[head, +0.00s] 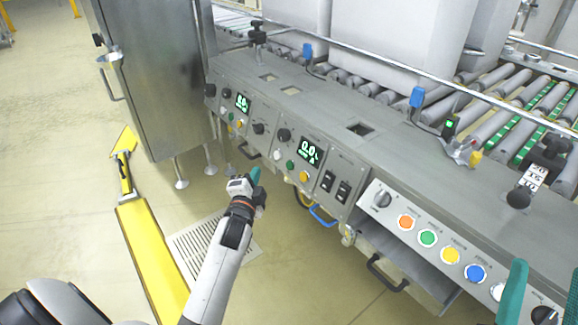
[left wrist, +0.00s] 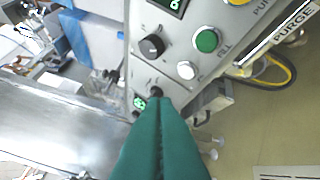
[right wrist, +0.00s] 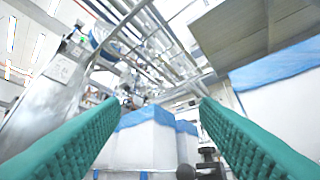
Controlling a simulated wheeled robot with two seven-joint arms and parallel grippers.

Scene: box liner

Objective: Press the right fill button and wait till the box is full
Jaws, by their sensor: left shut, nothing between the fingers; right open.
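The right fill panel has a green button (head: 290,164), with a display (head: 310,151) that seems to read 0.0. The green button, labelled FILL, also shows in the left wrist view (left wrist: 207,41). My left gripper (head: 256,175) is shut and empty. It is in front of and left of that button, apart from it. My right gripper (head: 543,293) is open and empty at the lower right. A large white box (head: 395,40) stands on the rollers; its inside is hidden.
A similar left panel has its own display (head: 242,102). A row of coloured buttons, including a blue one (head: 475,273), is at the right. A guard rail (head: 350,48) runs before the boxes. A yellow barrier (head: 150,250) and steel cabinet (head: 155,75) stand at left.

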